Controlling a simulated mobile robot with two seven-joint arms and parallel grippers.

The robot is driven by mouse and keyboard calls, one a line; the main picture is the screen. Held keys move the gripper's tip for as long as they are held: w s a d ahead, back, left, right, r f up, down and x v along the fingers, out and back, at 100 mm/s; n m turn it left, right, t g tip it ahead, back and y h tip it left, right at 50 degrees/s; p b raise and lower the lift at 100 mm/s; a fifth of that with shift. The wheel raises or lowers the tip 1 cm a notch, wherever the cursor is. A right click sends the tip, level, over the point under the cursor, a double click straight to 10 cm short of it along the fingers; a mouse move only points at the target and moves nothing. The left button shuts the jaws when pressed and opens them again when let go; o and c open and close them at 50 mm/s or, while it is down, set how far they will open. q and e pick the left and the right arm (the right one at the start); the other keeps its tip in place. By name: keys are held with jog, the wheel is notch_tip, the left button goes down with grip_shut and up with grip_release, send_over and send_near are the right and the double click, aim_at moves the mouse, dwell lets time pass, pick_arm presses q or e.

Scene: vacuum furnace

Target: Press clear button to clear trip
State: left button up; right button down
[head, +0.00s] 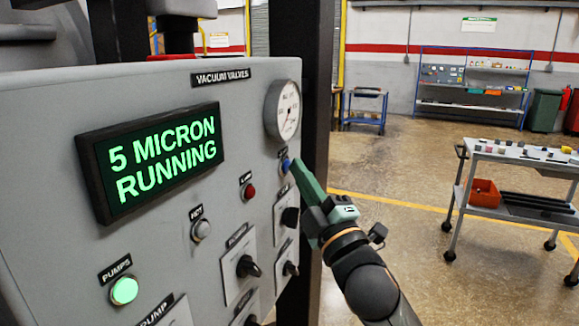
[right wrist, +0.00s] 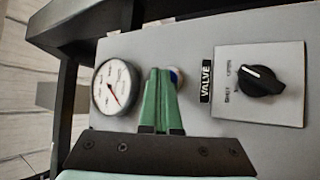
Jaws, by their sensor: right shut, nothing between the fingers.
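A grey control panel (head: 60,240) fills the left of the head view. A small blue button (head: 286,165) sits under the round gauge on it; its label is too small to read surely. My right gripper (head: 297,166) is shut and empty, its green fingers pointing at the panel with the tips right by the blue button. In the right wrist view the shut fingers (right wrist: 159,72) cover much of the button (right wrist: 175,76), and I cannot tell whether they touch it. A display (head: 160,155) reads "5 MICRON RUNNING" in green. My left gripper is not in view.
The gauge (head: 286,111) is just above the fingers. A red lamp (head: 249,192), a white one (head: 201,230) and a lit green one (head: 124,290) are on the panel, with several black knobs below. A cart (head: 485,203) stands at right; the floor between is clear.

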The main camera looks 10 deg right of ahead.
jog(key=shift+s+d, duration=0.5)
jog(key=shift+d, duration=0.15)
jog(key=s+d, duration=0.1)
jog(key=d, duration=0.1)
jog(key=s+d+p, duration=0.1)
jog(key=d, duration=0.1)
jog(key=shift+s, duration=0.4)
dwell(0.6)
